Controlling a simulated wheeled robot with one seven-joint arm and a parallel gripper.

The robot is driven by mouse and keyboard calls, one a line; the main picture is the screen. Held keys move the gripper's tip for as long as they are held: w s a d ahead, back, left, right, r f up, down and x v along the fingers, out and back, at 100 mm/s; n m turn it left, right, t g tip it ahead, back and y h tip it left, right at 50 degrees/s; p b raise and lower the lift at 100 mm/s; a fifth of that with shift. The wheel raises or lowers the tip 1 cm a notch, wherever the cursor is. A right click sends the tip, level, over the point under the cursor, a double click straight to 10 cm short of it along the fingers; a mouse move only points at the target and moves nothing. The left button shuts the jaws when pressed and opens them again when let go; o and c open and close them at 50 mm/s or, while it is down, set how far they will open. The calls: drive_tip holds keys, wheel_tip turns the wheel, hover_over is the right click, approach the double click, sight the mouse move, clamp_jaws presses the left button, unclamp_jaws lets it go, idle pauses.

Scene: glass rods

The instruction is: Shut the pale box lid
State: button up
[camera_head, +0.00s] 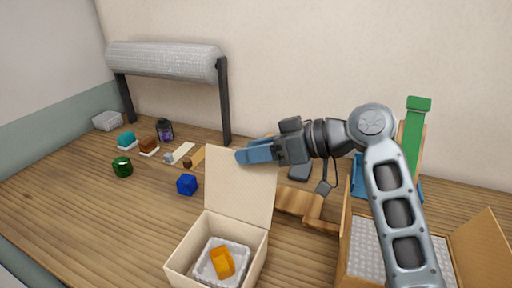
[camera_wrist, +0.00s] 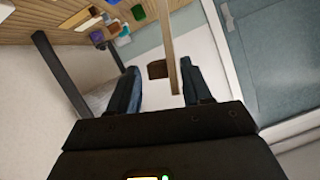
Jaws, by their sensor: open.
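The pale box (camera_head: 188,258) stands open at the front of the table, with an orange block (camera_head: 222,262) in a white padded tray inside it. Its pale lid (camera_head: 238,190) stands up at the back of the box. My gripper (camera_head: 243,156) reaches in from the right, its blue fingers at the lid's top edge. In the wrist view my gripper (camera_wrist: 160,92) is open. A thin pale strip, apparently the lid seen edge-on (camera_wrist: 167,30), runs down between its fingers. I cannot tell whether a finger touches it.
A bubble-wrap roll (camera_head: 165,60) hangs on a black stand at the back. An open cardboard box (camera_head: 356,262) stands at the right, near a green post (camera_head: 412,140).

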clamp_jaws()
idle(0.4)
